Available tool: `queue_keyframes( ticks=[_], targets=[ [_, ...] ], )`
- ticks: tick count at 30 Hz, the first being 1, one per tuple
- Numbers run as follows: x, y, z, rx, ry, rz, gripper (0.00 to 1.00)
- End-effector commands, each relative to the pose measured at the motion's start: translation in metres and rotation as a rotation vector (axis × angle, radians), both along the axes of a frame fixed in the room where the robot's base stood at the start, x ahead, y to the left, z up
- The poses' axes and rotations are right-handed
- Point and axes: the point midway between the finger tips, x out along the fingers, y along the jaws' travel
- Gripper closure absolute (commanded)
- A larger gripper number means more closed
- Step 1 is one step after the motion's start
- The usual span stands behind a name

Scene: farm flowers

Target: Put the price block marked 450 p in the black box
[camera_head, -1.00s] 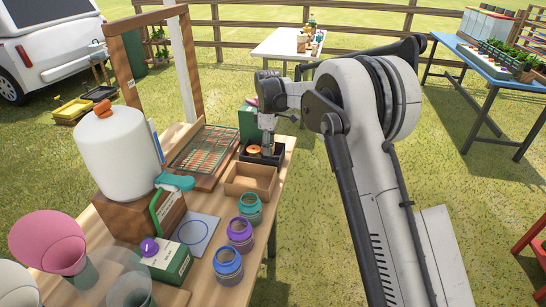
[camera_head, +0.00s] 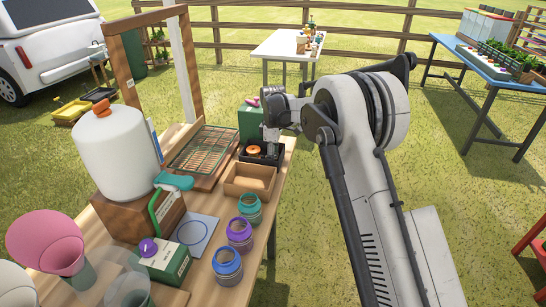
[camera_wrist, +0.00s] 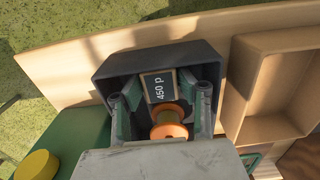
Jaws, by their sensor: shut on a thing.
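The price block marked 450 p (camera_wrist: 157,88) is a small dark block with a light edge and white lettering. In the wrist view it sits between the fingers of my gripper (camera_wrist: 158,98), which is shut on it. The black box (camera_wrist: 188,52) lies under the gripper, and the block shows inside its outline; I cannot tell whether it touches the floor. An orange-ended spool (camera_wrist: 169,131) is in the box, just below the block in the picture. In the head view my gripper (camera_head: 271,136) is over the black box (camera_head: 276,161), and the arm partly hides the area.
An open wooden tray (camera_head: 250,192) stands beside the black box. A green box (camera_head: 249,122) stands behind it, and a wire rack (camera_head: 203,148) lies to the left. Several jars, including a purple-topped one (camera_head: 239,233), stand nearer. Grass is open right of the table.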

Motion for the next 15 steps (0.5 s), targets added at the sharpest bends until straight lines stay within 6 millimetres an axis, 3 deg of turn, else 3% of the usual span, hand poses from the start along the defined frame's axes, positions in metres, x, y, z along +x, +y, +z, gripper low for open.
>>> queue_keyframes(
  ticks=[1,5,15],
  targets=[
    [0.0000,0.0000,-0.0008,0.000,0.000,0.000,0.65],
    [0.0000,0.0000,-0.0003,0.000,0.000,0.000,0.49],
    [0.0000,0.0000,0.0043,0.000,0.000,0.000,0.49]
  ],
)
